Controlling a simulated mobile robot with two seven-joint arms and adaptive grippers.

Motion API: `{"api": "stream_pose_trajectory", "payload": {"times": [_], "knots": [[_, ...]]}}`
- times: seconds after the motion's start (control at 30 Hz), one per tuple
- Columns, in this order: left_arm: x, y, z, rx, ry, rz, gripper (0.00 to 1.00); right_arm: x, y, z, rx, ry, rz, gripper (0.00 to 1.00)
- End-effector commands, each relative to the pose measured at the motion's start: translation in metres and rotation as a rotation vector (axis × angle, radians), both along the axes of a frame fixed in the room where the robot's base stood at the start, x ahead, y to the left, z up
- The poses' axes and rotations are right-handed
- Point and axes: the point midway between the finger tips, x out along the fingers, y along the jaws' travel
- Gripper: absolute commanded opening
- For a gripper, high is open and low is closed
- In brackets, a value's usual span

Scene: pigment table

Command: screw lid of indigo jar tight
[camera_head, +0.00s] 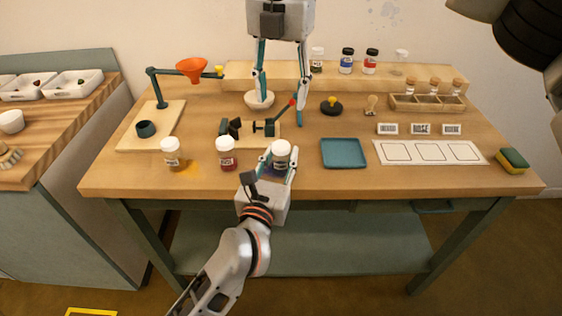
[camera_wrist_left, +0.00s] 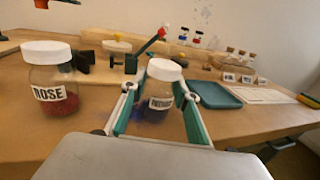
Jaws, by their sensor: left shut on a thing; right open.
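The indigo jar (camera_head: 280,157) stands near the table's front edge, with a white lid (camera_head: 281,147) on its mouth. I cannot tell how tight the lid is. My left gripper (camera_head: 279,160) is shut on the jar, one finger on each side; it also shows in the left wrist view (camera_wrist_left: 158,108). My right gripper (camera_head: 280,106) is open and empty, pointing down over the table behind the jar, apart from the lid.
The rose jar (camera_head: 226,155) and a yellow-brown jar (camera_head: 173,154) stand left of the indigo jar, both white-lidded. A blue tray (camera_head: 344,153) lies close on the right. A clamp-like fixture with a red-tipped lever (camera_head: 265,128) stands behind, near my right gripper.

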Motion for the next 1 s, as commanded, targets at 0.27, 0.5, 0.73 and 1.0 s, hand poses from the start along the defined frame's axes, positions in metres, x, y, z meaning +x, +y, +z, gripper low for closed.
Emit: {"api": "stream_pose_trajectory", "payload": {"times": [0.27,0.5,0.73,1.0], "knots": [[0.000,0.000,-0.001,0.000,0.001,0.000,0.49,0.000,0.000,-0.001,0.000,0.000,0.001,0.47],[0.000,0.000,0.000,0.000,0.001,0.000,0.49,0.000,0.000,-0.001,0.000,0.000,0.001,0.47],[-0.017,0.004,-0.001,0.001,0.002,-0.001,0.49,0.000,0.000,-0.001,0.000,0.000,0.001,0.47],[-0.070,0.018,-0.002,0.000,0.004,-0.001,0.49,0.000,0.000,0.000,0.000,0.000,0.001,0.47]]}}
